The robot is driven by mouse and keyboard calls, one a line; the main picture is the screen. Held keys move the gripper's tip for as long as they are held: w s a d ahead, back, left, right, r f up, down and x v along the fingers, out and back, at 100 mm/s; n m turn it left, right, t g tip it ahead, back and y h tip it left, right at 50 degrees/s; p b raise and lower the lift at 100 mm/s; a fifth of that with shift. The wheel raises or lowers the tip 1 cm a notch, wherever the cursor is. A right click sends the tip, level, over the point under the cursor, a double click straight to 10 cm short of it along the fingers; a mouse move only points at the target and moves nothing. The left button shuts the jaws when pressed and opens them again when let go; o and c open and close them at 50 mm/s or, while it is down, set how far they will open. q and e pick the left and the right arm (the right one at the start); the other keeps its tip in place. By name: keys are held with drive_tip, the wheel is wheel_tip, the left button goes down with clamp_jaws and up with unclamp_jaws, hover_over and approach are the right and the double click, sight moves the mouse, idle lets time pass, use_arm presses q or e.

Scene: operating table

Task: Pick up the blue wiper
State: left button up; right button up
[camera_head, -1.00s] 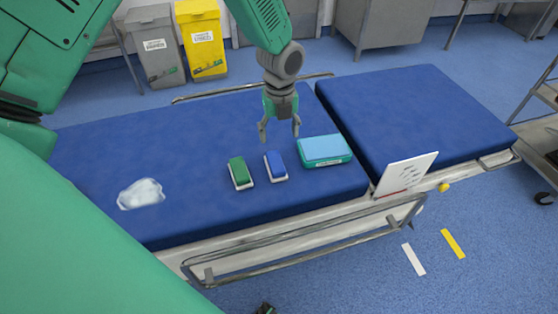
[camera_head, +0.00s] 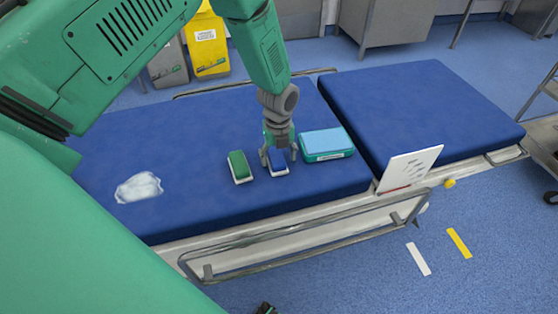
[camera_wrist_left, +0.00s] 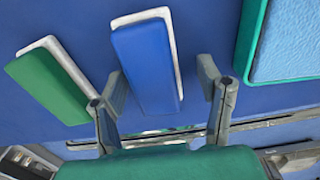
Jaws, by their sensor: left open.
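The blue wiper (camera_head: 278,164), a blue block on a white base, lies on the blue operating table (camera_head: 215,205). My left gripper (camera_head: 279,158) is open and reaches down over it, one finger on each side. In the left wrist view the blue wiper (camera_wrist_left: 146,68) shows between and beyond the two fingers of the left gripper (camera_wrist_left: 165,95).
A green wiper (camera_head: 239,166) lies just left of the blue one. A teal box with a light blue top (camera_head: 327,143) lies close on the right. A crumpled clear-white item (camera_head: 138,187) is farther left. A metal side rail (camera_head: 300,246) runs along the front.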

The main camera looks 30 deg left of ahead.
sight(276, 154)
use_arm(q)
drive_tip(key=shift+a, duration=0.2)
drive_tip(key=shift+a+f, duration=0.1)
drive_tip(key=shift+a, duration=0.3)
drive_tip(key=c, duration=1.1)
drive_tip(key=shift+a, duration=0.1)
drive_tip(key=shift+d+r, duration=0.2)
drive_tip(key=shift+d, duration=0.15)
drive_tip(key=r+p, duration=0.1)
drive_tip(key=r, duration=0.3)
drive_tip(key=r+p, duration=0.1)
drive_tip(key=r, duration=0.4)
drive_tip(key=shift+a+r, duration=0.2)
drive_tip(key=shift+r, duration=0.1)
drive_tip(key=shift+d+r, duration=0.1)
drive_tip(key=shift+d, duration=0.1)
use_arm(e)
drive_tip(key=r, duration=0.2)
drive_tip(key=shift+a+r, duration=0.3)
drive_tip(key=shift+a, duration=0.1)
use_arm(q)
drive_tip(key=o, duration=0.6)
drive_tip(key=c, duration=0.5)
drive_tip(key=shift+o, duration=0.2)
